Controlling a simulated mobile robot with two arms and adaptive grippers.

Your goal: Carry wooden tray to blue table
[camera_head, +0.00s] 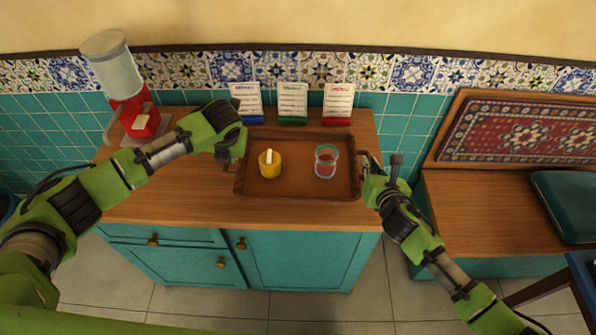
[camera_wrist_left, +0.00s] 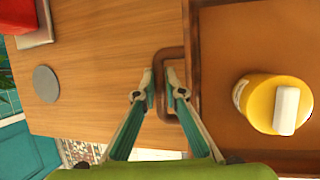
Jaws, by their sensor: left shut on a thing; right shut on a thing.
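The brown wooden tray (camera_head: 298,187) is over the wooden top of the teal cabinet, with a yellow cup (camera_head: 270,165) and a clear glass with reddish contents (camera_head: 326,162) standing in it. My left gripper (camera_head: 232,160) is at the tray's left side; in the left wrist view its fingers (camera_wrist_left: 161,84) are shut on the left handle of the tray (camera_wrist_left: 205,60). The yellow cup with a white stick-like piece (camera_wrist_left: 272,104) shows there too. My right gripper (camera_head: 364,164) is shut on the tray's right side, its fingertips small in view. I cannot tell whether the tray touches the counter.
The cabinet top (camera_head: 180,205) is clear in front of the tray. A red dispenser (camera_head: 135,105) stands at the back left, and several menu cards (camera_head: 292,102) stand behind the tray. A wooden bench (camera_head: 480,210) with a teal cushion is at the right. A dark blue surface (camera_head: 585,275) shows at the lower right edge.

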